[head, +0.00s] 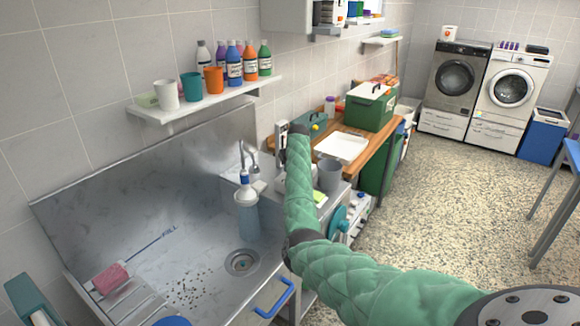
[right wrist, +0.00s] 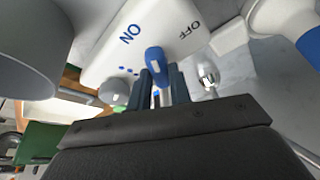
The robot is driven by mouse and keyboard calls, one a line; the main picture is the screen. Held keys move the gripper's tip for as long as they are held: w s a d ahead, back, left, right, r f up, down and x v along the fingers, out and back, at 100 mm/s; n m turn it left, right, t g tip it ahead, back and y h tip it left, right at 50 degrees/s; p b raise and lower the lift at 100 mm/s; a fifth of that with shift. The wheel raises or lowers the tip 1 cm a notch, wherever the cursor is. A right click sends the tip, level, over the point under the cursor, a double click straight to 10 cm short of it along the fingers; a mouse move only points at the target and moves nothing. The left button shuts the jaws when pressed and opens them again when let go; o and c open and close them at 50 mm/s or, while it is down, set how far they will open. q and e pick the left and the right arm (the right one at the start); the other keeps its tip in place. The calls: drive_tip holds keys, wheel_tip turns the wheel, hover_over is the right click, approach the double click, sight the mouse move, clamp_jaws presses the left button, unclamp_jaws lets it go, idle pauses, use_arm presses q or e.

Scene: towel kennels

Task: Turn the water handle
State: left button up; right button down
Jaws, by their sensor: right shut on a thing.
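The water handle (right wrist: 155,62) has a blue tip and shows in the right wrist view in front of a white plate (right wrist: 112,45) marked ON and OFF. Its tip lies between the two words. My right gripper (right wrist: 163,78) is shut on the handle, with one dark finger on each side. In the head view my green-sleeved right arm reaches over the counter beside the sink (head: 205,262). It hides its own gripper and the handle there. No water is seen running into the sink. My left gripper is not in view.
A shelf (head: 205,100) with cups and bottles hangs above. The floor at right is open.

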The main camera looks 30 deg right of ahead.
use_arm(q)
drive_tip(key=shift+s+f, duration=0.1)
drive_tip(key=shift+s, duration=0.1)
use_arm(e)
drive_tip(key=shift+r, duration=0.15)
drive_tip(key=c, duration=1.3)
unclamp_jaws()
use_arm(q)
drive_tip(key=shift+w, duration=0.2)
use_arm(e)
drive_tip(key=shift+s+r+b, duration=0.1)
drive_tip(key=shift+r+b, duration=0.15)
drive_tip(key=shift+b, duration=0.05)
drive_tip(key=b+v, duration=0.2)
drive_tip(key=v, duration=0.3)
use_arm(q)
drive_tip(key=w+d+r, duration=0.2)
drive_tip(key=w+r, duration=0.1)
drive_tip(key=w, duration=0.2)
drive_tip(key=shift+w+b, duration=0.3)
use_arm(e)
drive_tip(key=shift+v, duration=1.05)
